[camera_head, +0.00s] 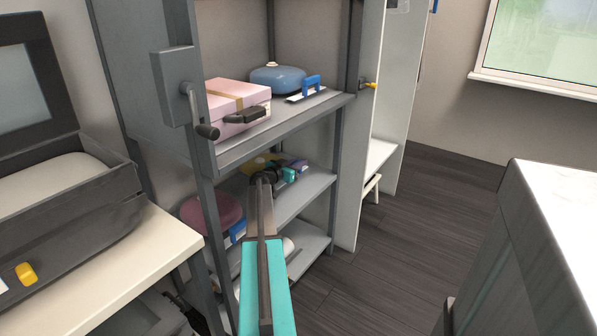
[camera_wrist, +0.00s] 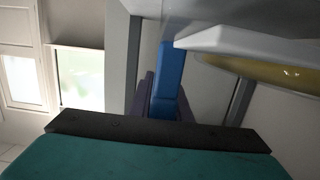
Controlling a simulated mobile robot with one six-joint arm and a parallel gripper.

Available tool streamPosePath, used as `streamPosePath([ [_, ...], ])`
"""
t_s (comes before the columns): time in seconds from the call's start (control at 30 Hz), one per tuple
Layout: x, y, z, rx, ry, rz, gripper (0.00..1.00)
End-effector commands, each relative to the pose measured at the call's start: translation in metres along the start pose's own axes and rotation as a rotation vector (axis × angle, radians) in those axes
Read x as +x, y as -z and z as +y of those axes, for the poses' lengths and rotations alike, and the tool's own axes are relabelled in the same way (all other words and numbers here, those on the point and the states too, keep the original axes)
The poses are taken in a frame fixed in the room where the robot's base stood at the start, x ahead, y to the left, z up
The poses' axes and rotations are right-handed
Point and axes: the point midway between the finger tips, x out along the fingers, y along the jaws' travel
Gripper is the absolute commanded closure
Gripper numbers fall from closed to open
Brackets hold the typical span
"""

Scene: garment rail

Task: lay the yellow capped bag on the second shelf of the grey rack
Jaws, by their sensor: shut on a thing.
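The yellow bag (camera_head: 258,162) shows only in part at the second shelf (camera_head: 305,195) of the grey rack, just behind the tip of my gripper (camera_head: 265,178). My gripper reaches in over that shelf from the front and is shut on the bag. The dark jaws hide the contact, and I cannot tell whether the bag touches the shelf. In the wrist view a yellow surface (camera_wrist: 275,75) shows at the upper right under a pale slab; its cap is not clear there.
The upper shelf (camera_head: 240,150) holds a pink box (camera_head: 225,97), a blue bag (camera_head: 277,79) and a blue-handled tool (camera_head: 311,86). A pink round thing (camera_head: 212,212) is lower left. Rack posts flank the opening.

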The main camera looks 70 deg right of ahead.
Motion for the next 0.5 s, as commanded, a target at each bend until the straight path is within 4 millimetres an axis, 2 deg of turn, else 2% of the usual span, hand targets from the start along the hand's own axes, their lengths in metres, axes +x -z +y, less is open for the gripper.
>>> streamPosePath([
  [0.17, 0.000, -0.001, 0.000, 0.002, 0.000, 0.001, 1.00],
  [0.5, 0.005, -0.031, 0.001, 0.002, -0.001, 0.000, 1.00],
])
